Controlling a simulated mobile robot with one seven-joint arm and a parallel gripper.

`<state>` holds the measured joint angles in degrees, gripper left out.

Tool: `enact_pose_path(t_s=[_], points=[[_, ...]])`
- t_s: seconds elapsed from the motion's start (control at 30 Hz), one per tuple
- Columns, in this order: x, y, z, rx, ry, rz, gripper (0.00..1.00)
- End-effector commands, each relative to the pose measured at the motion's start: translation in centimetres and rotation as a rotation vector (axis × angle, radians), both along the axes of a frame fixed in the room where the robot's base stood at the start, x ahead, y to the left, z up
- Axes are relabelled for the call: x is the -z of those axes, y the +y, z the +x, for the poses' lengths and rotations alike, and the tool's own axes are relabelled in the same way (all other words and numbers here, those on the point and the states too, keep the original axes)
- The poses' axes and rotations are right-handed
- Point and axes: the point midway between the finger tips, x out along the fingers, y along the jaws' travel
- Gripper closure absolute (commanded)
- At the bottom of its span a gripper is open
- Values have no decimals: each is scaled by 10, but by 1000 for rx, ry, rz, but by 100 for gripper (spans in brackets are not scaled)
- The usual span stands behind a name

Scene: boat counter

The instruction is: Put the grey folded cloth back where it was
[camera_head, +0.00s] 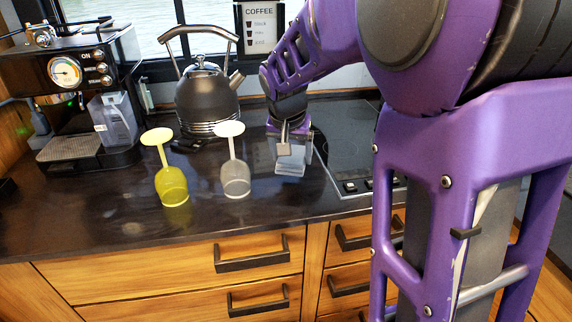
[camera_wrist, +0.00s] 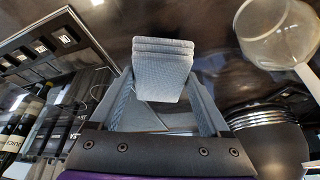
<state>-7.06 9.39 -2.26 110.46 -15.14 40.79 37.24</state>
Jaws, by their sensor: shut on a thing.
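The grey folded cloth (camera_wrist: 162,65) is a small layered block held between the two fingers of my gripper (camera_wrist: 162,100) in the wrist view. Its folded edges face up in that picture. In the head view, the cloth (camera_head: 290,161) shows as a pale grey block under my gripper (camera_head: 289,141), over the dark counter between the clear glass and the cooktop. My gripper is shut on it. I cannot tell whether the cloth touches the counter.
An upside-down clear glass (camera_head: 236,178) stands close to the left of the cloth, with an upside-down yellow glass (camera_head: 172,186) beyond it. A black kettle (camera_head: 206,98) stands behind. The cooktop (camera_head: 345,150) lies right. The coffee machine (camera_head: 75,100) is far left. The front-left counter is clear.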

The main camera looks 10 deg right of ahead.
Motion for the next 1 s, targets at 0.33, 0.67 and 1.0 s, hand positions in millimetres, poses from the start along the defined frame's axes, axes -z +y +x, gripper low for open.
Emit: enact_pose_path(t_s=[0.33,0.67,1.0], points=[[44,0,0,0,1,0,64],[47,0,0,0,1,0,64],[47,0,0,0,1,0,0]])
